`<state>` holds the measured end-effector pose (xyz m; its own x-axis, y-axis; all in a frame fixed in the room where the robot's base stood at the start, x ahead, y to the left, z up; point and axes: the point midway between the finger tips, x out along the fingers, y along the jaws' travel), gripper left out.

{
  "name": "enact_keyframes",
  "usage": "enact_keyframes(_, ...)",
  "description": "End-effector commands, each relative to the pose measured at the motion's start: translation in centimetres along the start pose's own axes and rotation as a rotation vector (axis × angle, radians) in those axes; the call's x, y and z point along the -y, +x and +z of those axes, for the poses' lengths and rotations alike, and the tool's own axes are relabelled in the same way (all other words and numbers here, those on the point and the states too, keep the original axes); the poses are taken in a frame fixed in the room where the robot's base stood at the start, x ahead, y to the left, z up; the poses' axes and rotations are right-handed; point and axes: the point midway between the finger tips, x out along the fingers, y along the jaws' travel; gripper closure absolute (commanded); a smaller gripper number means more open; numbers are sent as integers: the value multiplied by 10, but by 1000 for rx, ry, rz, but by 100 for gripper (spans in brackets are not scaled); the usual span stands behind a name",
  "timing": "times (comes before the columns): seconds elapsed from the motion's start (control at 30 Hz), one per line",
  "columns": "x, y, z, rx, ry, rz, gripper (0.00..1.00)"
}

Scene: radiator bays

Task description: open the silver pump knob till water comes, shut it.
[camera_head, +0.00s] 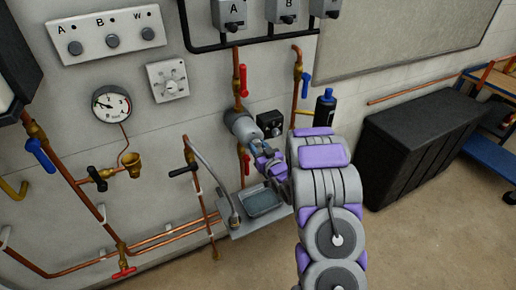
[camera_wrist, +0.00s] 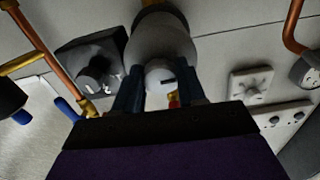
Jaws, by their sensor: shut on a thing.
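The grey pump body (camera_head: 239,122) is mounted in a copper pipe run on the wall, and it fills the top middle of the wrist view (camera_wrist: 160,38). The silver knob (camera_wrist: 159,74) is on its near end. My gripper (camera_head: 260,150) reaches to the pump from the right. In the wrist view my gripper (camera_wrist: 160,88) has one dark finger on each side of the knob and is shut on it. In the head view the fingers and wrist partly hide the knob. A grey tray (camera_head: 250,215) is below; I see no clear water stream.
A black box with a dial (camera_head: 270,124) is close right of the pump. Red levers are above (camera_head: 243,80) and below (camera_head: 245,165) it. A blue-topped bottle (camera_head: 325,108) stands behind my arm. A black chest (camera_head: 415,145) is at right, with open floor before it.

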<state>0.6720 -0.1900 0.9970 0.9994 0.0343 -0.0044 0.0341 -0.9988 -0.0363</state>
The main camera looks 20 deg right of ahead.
Motion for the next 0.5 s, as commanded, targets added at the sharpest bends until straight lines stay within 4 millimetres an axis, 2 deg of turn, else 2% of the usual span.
enact_keyframes(0.5,-1,0,-2,-4,-53,2,90)
